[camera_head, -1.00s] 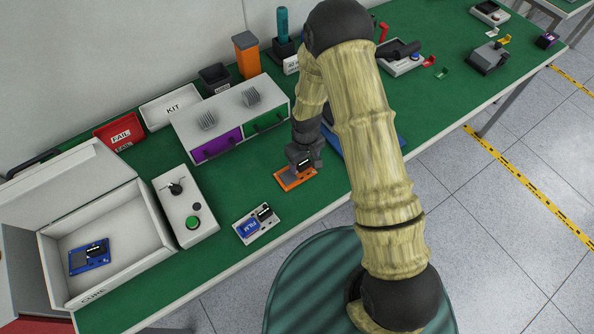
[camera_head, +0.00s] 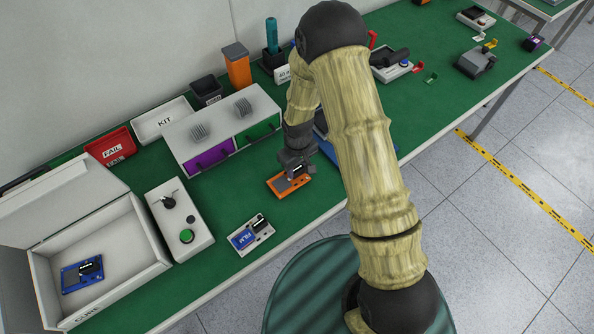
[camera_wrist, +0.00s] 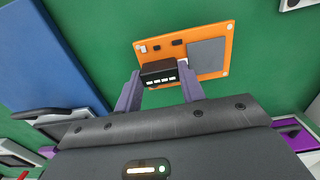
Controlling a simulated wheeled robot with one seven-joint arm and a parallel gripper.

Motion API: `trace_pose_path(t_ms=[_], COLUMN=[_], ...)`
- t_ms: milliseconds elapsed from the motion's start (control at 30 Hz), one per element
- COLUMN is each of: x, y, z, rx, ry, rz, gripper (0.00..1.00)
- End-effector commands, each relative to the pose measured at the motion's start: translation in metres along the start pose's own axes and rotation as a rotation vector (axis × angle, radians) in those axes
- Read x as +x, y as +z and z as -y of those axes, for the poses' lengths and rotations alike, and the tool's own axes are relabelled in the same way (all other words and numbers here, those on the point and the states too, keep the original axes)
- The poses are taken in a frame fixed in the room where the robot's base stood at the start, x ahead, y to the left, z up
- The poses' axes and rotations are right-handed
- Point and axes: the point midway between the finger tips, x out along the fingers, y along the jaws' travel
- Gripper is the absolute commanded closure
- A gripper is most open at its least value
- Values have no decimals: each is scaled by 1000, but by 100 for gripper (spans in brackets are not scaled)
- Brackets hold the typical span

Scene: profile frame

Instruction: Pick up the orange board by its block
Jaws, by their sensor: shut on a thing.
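The orange board (camera_head: 276,185) is at the middle of the green bench, in front of the drawer unit. My gripper (camera_head: 295,171) comes down on it from above. In the wrist view the orange board (camera_wrist: 200,34) shows a grey plate, small dark parts and a black block (camera_wrist: 158,70) with white marks at its near edge. My gripper (camera_wrist: 161,79) is shut on this block, one finger on each side. I cannot tell for sure whether the board still touches the bench or hangs slightly above it.
The FILM board (camera_head: 251,236) lies to the left, near the front edge. Beyond it are a button box (camera_head: 192,218) and the open CURE box (camera_head: 150,248). The drawer unit (camera_head: 187,133) stands behind. A blue mat (camera_wrist: 45,50) lies beside the board.

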Motion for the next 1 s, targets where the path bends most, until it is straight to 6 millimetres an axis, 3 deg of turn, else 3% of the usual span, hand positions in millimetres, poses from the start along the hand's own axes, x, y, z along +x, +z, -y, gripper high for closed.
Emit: trace_pose_path(t_ms=[300,500,1000], x=[-54,-78,-84], y=[-1,0,0], z=[0,0,0], rx=[1,0,0], ry=[1,1,0], rz=[-5,-2,1], gripper=[86,86,86])
